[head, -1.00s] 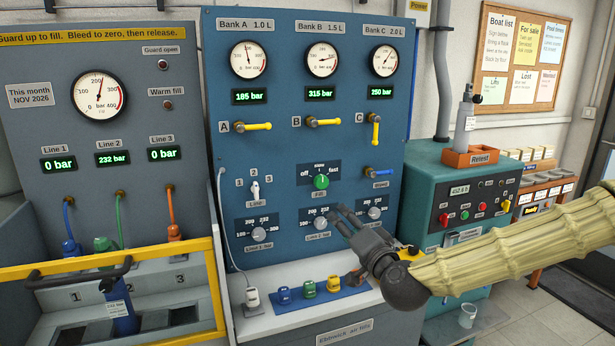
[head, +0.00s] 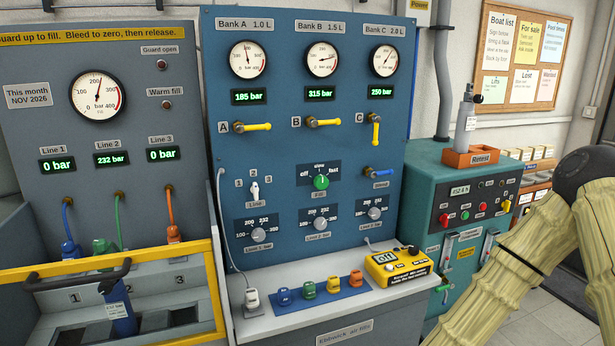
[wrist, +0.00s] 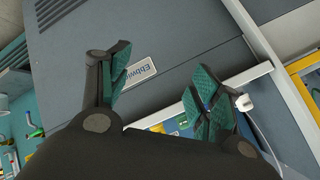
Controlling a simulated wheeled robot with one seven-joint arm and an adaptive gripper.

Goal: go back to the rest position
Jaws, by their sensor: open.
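My arm is folded at the right edge of the head view, with its elbow up, and the gripper is out of that view. In the wrist view my gripper (wrist: 158,95) shows with its two green-padded fingers spread apart and nothing between them. It is clear of the blue panel (head: 305,200), above the front of the bench with its light ledge (head: 260,328). Nothing is seen touching the fingers.
A yellow box (head: 400,268) and several coloured plugs on a blue strip (head: 320,297) stand on the ledge. At left is a yellow guard rail (head: 150,254) over a cylinder (head: 119,318). A teal cabinet (head: 425,185) stands right, near my arm.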

